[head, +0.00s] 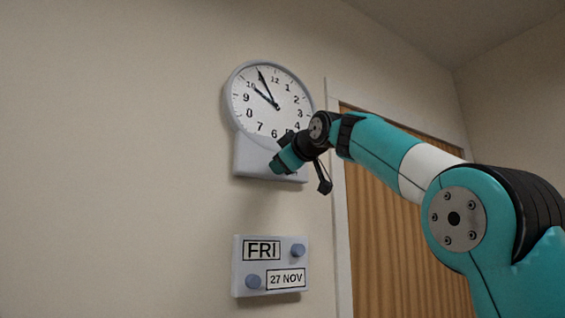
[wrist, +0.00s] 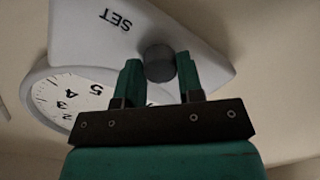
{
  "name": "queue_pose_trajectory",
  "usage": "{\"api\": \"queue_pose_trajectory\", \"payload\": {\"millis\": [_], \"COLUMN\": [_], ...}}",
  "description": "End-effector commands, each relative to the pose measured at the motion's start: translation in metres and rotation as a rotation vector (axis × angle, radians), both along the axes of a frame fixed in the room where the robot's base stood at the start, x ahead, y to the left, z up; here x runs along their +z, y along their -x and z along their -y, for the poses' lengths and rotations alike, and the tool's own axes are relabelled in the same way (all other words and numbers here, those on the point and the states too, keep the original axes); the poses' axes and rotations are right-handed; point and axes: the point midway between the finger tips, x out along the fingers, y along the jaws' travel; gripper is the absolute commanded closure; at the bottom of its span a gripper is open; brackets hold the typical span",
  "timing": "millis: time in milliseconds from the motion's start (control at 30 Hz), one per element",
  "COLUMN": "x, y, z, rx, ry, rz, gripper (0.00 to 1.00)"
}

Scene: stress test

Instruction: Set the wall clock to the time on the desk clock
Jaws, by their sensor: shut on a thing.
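The wall clock (head: 270,128) is round and white with a grey rim, mounted on a pale box (head: 250,160). Its short hand points near 10 and its long hand near 11, about 9:55. In the wrist view the box's face (wrist: 85,40) is marked SET, with a dark round knob (wrist: 159,64) beside the word. My gripper (wrist: 158,66) is shut on this knob, one teal finger on each side. In the head view my gripper (head: 281,161) is at the box's lower part and hides the knob. The desk clock is not in view.
Below the clock a calendar panel (head: 240,272) reads FRI and 27 NOV, with two blue-grey knobs (head: 298,250). A wooden door (head: 385,230) with a pale frame stands to the right, behind my arm. The wall to the left is bare.

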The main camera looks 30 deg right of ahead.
Motion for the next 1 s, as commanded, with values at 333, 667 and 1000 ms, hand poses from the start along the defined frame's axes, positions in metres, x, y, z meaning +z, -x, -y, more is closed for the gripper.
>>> {"api": "queue_pose_trajectory", "payload": {"millis": [333, 667, 1000], "x": [0.000, 0.000, 0.008], "y": [0.000, 0.024, 0.110], "z": [0.000, 0.001, 0.002], "rx": [0.000, -0.002, -0.008], "ry": [-0.001, 0.000, 0.003], "rz": [0.001, 0.005, 0.005], "gripper": [0.40, 0.40, 0.40]}}
